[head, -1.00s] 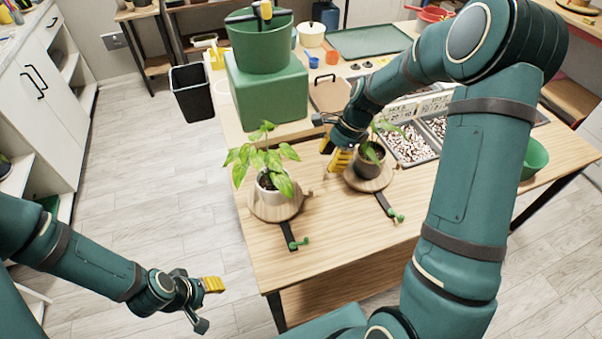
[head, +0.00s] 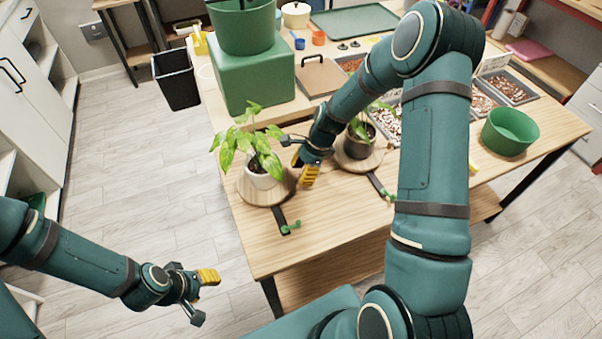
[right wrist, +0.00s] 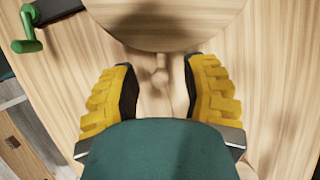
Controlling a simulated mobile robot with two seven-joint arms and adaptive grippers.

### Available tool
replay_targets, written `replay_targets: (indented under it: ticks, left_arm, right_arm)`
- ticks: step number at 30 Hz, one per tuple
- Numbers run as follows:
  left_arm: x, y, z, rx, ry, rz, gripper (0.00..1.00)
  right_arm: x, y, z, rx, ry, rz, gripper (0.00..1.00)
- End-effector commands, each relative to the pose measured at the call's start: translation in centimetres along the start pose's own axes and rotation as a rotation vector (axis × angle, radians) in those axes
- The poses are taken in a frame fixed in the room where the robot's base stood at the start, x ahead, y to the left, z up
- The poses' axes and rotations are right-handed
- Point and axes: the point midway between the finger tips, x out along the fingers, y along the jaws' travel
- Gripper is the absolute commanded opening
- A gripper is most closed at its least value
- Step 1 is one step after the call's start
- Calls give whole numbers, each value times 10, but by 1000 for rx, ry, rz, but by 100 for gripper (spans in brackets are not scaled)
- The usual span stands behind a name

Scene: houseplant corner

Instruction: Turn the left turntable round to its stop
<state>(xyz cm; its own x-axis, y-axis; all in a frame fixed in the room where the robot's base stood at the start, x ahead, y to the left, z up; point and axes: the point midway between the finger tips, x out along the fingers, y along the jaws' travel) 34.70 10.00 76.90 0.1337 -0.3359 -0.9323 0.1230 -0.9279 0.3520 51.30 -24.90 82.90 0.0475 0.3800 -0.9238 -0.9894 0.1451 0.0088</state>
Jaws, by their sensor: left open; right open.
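The left turntable (head: 270,197) is a round wooden disc near the table's left edge, bearing a leafy plant (head: 250,145) in a white pot (head: 262,178). A dark bar with a green-knobbed end (head: 290,226) reaches from it towards the table front. My right gripper (head: 303,168) is open and low, just right of this disc. In the right wrist view, a wooden disc (right wrist: 165,25) lies ahead of its yellow fingers, and a small wood-coloured peg (right wrist: 160,77) shows between them. My left gripper (head: 204,297) is open and empty, off the table at lower left.
The right turntable (head: 358,163) with a dark-potted plant stands just right of my right gripper, partly behind my arm. A green block (head: 255,80) carries a green pot behind the left plant. A green bowl (head: 510,132) stands at right. The table front is clear.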

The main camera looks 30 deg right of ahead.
Motion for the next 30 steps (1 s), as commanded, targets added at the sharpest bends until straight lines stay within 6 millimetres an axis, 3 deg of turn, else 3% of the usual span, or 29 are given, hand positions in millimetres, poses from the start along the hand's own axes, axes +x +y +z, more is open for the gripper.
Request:
replay_targets:
  ticks: [11, 14, 15, 16, 30]
  left_arm:
    - [1, 0, 0, 0, -1, 0, 47]
    - [1, 0, 0, 0, -1, 0, 47]
    - [1, 0, 0, 0, -1, 0, 47]
    - [1, 0, 0, 0, -1, 0, 47]
    - [0, 0, 0, 0, -1, 0, 47]
  right_arm:
    - [5, 0, 0, 0, 0, -1, 45]
    - [5, 0, 0, 0, 0, 0, 16]
    - [5, 0, 0, 0, 0, 0, 2]
    - [5, 0, 0, 0, 0, 0, 0]
    - [6, 0, 0, -12, -1, 6, 0]
